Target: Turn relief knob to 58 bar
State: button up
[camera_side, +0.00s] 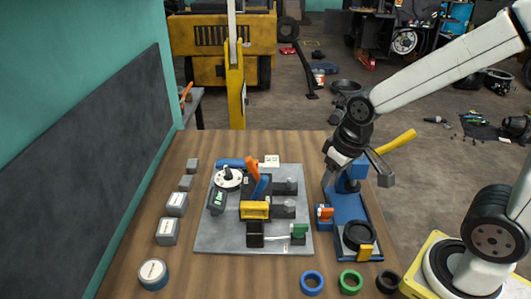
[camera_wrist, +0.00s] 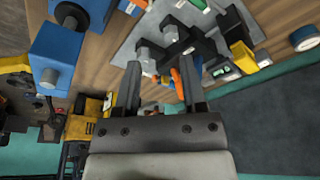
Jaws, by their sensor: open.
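A black knob (camera_side: 227,171) stands on a white round dial (camera_side: 236,182) at the left back of the grey plate in the side view; it looks like the relief knob. Its setting is too small to read. A small greenish display (camera_side: 219,198) sits in front of the dial, and a similar display shows in the wrist view (camera_wrist: 224,72). I cannot make out the dial in the wrist view. My gripper (camera_side: 357,172) is open and empty, to the right of the plate, by the blue stand and well apart from the knob. Its two fingers also show in the wrist view (camera_wrist: 159,66).
The grey plate (camera_side: 215,238) carries an orange lever (camera_side: 252,168), a yellow block (camera_side: 254,210) and grey fittings. The blue stand (camera_side: 345,204) is at right. Grey blocks (camera_side: 167,232) line the left side; coloured rings (camera_side: 312,282) lie at the front edge.

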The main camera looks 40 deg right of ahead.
jog(key=w+a+r+m, duration=0.1)
jog(key=w+a+r, duration=0.1)
jog(key=w, duration=1.4)
jog(key=m+t+h, duration=0.1)
jog(key=m+t, duration=0.1)
send_near(227, 167)
jog(key=shift+w+a+f, duration=0.1)
jog(key=shift+w+f, duration=0.15)
jog(key=shift+f, duration=0.35)
jog(key=shift+f, duration=0.15)
jog(key=shift+x, duration=3.7)
jog(key=shift+c, duration=0.2)
grip_shut()
